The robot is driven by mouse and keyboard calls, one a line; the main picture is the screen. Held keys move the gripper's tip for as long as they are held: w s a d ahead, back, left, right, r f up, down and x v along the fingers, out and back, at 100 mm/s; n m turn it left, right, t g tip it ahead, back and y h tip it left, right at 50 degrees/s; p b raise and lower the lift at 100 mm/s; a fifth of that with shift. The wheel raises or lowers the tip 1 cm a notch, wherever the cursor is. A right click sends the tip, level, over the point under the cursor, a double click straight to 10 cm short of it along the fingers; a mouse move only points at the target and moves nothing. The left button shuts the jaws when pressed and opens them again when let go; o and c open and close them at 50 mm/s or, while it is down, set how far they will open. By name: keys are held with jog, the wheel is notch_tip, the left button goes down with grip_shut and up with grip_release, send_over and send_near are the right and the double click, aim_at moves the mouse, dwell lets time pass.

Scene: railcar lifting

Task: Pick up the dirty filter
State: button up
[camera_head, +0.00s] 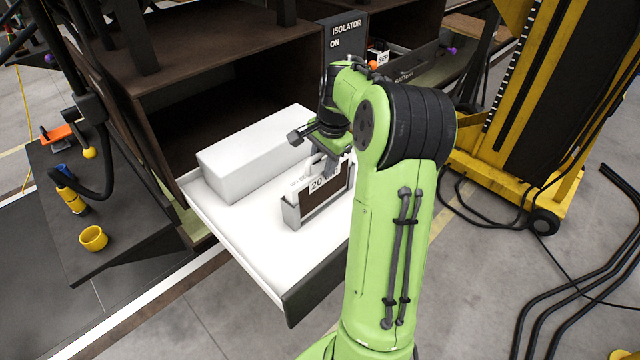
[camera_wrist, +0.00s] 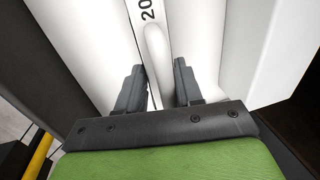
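A filter-like cartridge (camera_head: 325,201) with a dark brown face, a light grey frame and a white label reading "20" stands upright in the white drawer. I take it for the dirty filter. My gripper (camera_head: 322,152) is just above its top, which it partly hides in the head view. In the wrist view a white rounded handle (camera_wrist: 156,50) and part of the "20" label show between the fingers of my gripper (camera_wrist: 158,82). The fingers are apart, one on each side of the handle, with gaps visible. Contact is not apparent.
A long white box (camera_head: 245,160) lies in the drawer (camera_head: 262,255) left of the cartridge. The drawer is pulled out from a dark cabinet (camera_head: 215,75). A dark side table (camera_head: 125,220) with a yellow cup (camera_head: 93,238) stands at left. A yellow machine (camera_head: 515,165) is at right.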

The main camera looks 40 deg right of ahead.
grip_shut()
jog(key=shift+r, duration=0.15)
